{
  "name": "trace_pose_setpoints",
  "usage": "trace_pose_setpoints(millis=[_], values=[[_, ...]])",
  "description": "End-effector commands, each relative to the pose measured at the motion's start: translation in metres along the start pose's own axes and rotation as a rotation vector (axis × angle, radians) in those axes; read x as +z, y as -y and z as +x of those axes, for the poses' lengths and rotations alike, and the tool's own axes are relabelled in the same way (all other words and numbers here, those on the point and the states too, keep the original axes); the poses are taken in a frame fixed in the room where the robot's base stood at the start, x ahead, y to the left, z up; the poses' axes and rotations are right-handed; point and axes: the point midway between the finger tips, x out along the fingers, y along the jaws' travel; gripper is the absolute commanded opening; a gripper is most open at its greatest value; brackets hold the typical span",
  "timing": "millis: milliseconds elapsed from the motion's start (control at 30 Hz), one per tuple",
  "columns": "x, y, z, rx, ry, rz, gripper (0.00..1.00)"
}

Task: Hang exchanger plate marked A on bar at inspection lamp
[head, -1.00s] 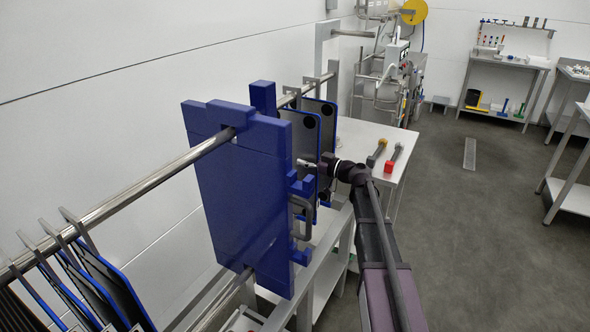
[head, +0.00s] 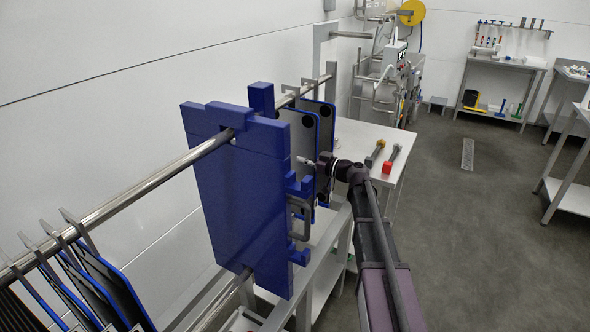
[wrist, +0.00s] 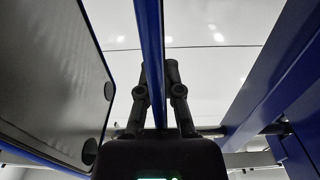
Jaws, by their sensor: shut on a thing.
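In the wrist view my gripper (wrist: 160,85) is shut on the blue edge of an exchanger plate (wrist: 151,40), seen edge-on between the fingers. In the head view two dark, blue-edged plates hang upright near the rail behind the big blue block; the nearer one (head: 299,140) seems to be the held one, the farther one (head: 326,125) is close behind it. My gripper (head: 306,161) reaches in from the right at the plates' edge. No letter A is readable. I cannot pick out the inspection lamp or its bar with certainty.
The thick blue block (head: 235,190) stands on the rail (head: 150,182) close in front of the plates. More plates (head: 100,275) hang at the near left. A white table (head: 375,137) holds a red-ended tool (head: 393,158) and another tool. Open floor lies at the right.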

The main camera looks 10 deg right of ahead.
Motion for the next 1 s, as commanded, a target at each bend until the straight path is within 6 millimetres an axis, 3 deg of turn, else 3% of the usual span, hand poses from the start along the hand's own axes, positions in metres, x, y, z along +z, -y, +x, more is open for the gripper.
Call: trace_pose_setpoints(millis=[33, 133, 1000], values=[[-0.002, -0.002, 0.012, -0.007, 0.0, 0.0, 0.0], [-0.004, -0.001, 0.013, -0.007, 0.0, 0.0, 0.0], [-0.017, 0.002, 0.006, -0.006, 0.0, -0.001, 0.0]])
